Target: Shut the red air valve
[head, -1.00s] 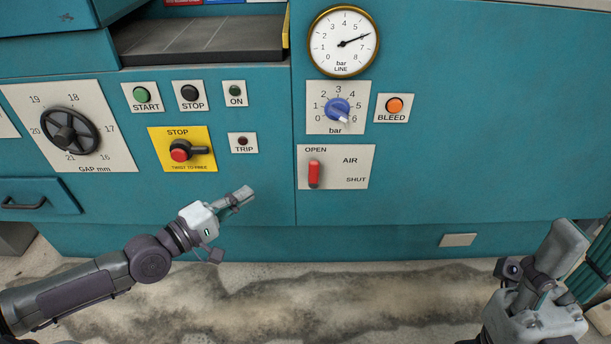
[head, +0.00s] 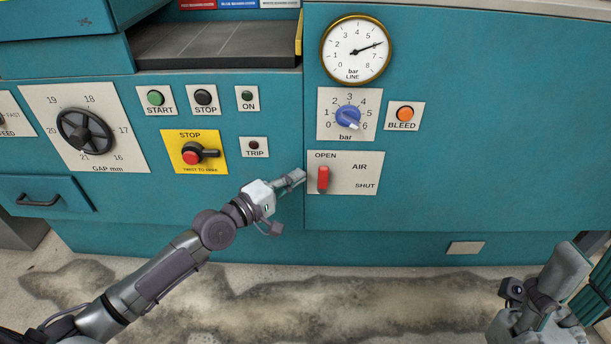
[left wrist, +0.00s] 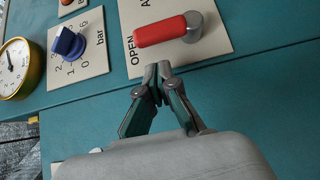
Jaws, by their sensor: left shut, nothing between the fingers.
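The red air valve lever (head: 323,178) stands upright on the white AIR plate (head: 358,172), pointing at the OPEN mark; SHUT is at the plate's lower right. It also shows in the left wrist view as a red handle (left wrist: 160,31) on a grey pivot. My left gripper (head: 300,175) is shut and empty, just left of the lever. In the left wrist view its fingertips (left wrist: 157,72) are together near the plate's edge, apart from the lever. My right gripper (head: 550,280) is low at the right, away from the panel; its fingertips are not clear.
Above the valve are the blue bar knob (head: 348,117), the orange BLEED button (head: 405,114) and the LINE gauge (head: 356,48). The red STOP switch (head: 192,157) on its yellow plate is to the left. The panel right of the AIR plate is clear.

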